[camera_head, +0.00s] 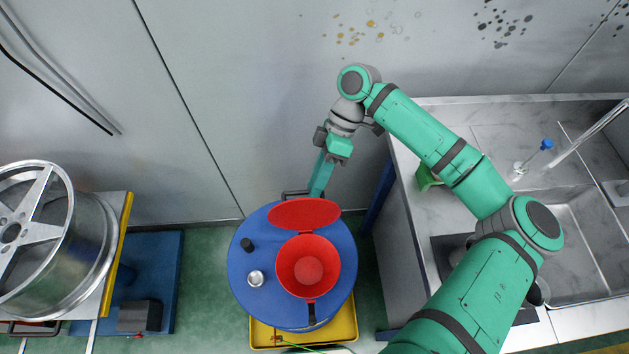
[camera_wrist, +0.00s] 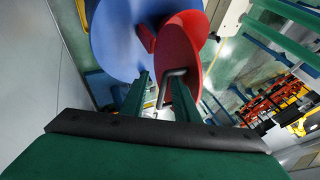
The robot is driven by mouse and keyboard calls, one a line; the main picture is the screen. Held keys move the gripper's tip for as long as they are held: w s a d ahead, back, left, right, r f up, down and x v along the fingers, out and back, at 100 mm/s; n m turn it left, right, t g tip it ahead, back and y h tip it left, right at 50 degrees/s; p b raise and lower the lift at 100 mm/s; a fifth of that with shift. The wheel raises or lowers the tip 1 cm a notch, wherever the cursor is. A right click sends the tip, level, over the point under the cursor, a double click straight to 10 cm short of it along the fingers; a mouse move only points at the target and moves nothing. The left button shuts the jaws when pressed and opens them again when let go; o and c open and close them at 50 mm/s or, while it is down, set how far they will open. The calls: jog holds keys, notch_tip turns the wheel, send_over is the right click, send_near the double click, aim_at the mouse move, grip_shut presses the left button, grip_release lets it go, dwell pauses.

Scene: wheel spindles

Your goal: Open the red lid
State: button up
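The red lid (camera_head: 304,213) stands swung up at the far side of the round red funnel (camera_head: 300,258), whose inside shows. The funnel sits on top of a blue drum (camera_head: 258,300). In the wrist view the lid (camera_wrist: 181,45) is seen tilted, with a dark bent handle (camera_wrist: 170,84) on it. My gripper (camera_head: 319,190) reaches down at the lid's far edge. In the wrist view, my gripper (camera_wrist: 160,82) has its two fingers apart, one on each side of the handle; I cannot tell whether they touch it.
A yellow tray (camera_head: 345,323) lies under the drum. A metal sink counter (camera_head: 425,225) stands close on the right. A wheel rim (camera_head: 85,245) on a stand is at the left. A grey wall (camera_head: 240,100) is behind the drum. Green floor (camera_head: 208,275) is free left of the drum.

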jog(key=v, duration=1.1)
jog(key=shift+a, duration=0.1)
jog(key=shift+f, duration=0.15)
